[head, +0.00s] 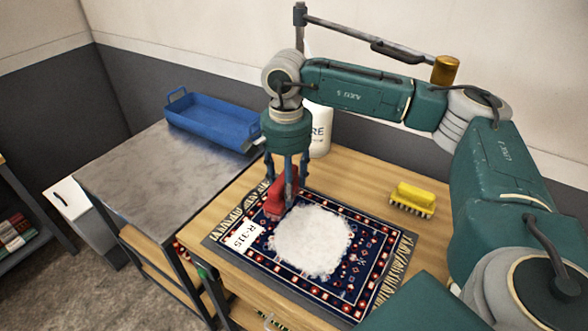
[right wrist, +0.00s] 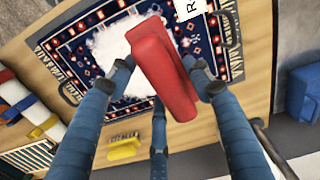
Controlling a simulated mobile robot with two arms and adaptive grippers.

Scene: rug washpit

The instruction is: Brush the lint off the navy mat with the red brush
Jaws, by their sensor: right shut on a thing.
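The navy mat (head: 376,254) is a patterned, fringed rug lying flat on the wooden table, with a white label reading R-315 (head: 240,235). A large white clump of lint (head: 312,242) covers its middle. My right gripper (head: 286,186) points down over the mat's far left part and is shut on the red brush (head: 276,203). The brush is beside the lint's left edge; whether its bristles touch the mat is hidden. In the right wrist view the red brush (right wrist: 165,70) sits between the fingers, with the lint (right wrist: 106,48) beside it. My left gripper is not in view.
A yellow brush (head: 412,199) lies on the table right of the mat. A white container (head: 320,132) stands behind my gripper. A blue tray (head: 212,124) sits on the grey bench (head: 140,180) at left, whose front is clear. A dark pipe runs along the wall.

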